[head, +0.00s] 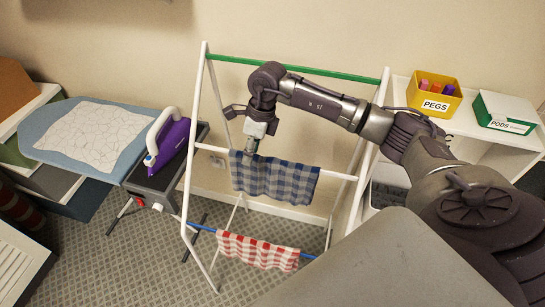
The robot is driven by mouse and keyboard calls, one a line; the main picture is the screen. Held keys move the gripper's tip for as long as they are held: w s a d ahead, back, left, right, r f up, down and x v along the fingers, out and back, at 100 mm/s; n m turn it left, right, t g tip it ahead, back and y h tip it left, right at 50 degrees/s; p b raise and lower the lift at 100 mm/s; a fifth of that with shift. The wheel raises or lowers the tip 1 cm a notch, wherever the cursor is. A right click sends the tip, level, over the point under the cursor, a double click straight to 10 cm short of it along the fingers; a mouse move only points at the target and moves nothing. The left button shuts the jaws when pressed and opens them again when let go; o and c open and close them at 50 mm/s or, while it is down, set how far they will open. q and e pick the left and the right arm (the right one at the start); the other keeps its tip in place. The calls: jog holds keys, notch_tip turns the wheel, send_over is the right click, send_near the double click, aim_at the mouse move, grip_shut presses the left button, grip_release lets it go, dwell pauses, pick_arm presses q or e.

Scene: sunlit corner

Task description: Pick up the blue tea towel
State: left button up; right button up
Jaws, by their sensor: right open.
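The blue tea towel (282,181), blue and white checked, hangs over the middle rail of a white drying rack (196,125). My right gripper (249,152) points down at the towel's upper left part, at the rail. Its jaws are open; the fingertips are small here, and I cannot tell whether they touch the cloth. A red and white checked towel (258,250) hangs on the lower blue rail. My left gripper is not in view.
A purple iron (170,142) stands at the end of the ironing board (60,122), left of the rack. A yellow pegs box (433,98) and a green and white pods box (503,115) stand on a white shelf at right. The rack's green top rail (320,71) passes near my right wrist.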

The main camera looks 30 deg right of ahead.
aim_at(273, 159)
jog(key=d+h, duration=0.1)
jog(key=d, duration=0.1)
jog(key=d+r+h, duration=0.1)
jog(key=d, duration=0.3)
jog(key=shift+s+d+r+h, duration=0.2)
jog(key=shift+d+r+h, duration=0.2)
notch_tip(273, 159, down, 10)
jog(key=b, duration=0.6)
jog(key=shift+c, duration=0.3)
grip_shut()
jog(key=shift+r, duration=0.1)
notch_tip(273, 159, up, 7)
jog(key=p, duration=0.3)
jog(key=shift+w+f+p, duration=0.1)
jog(key=shift+f+p, duration=0.1)
jog(key=shift+p, duration=0.15)
jog(key=shift+r, duration=0.3)
jog(key=shift+a+f, duration=0.1)
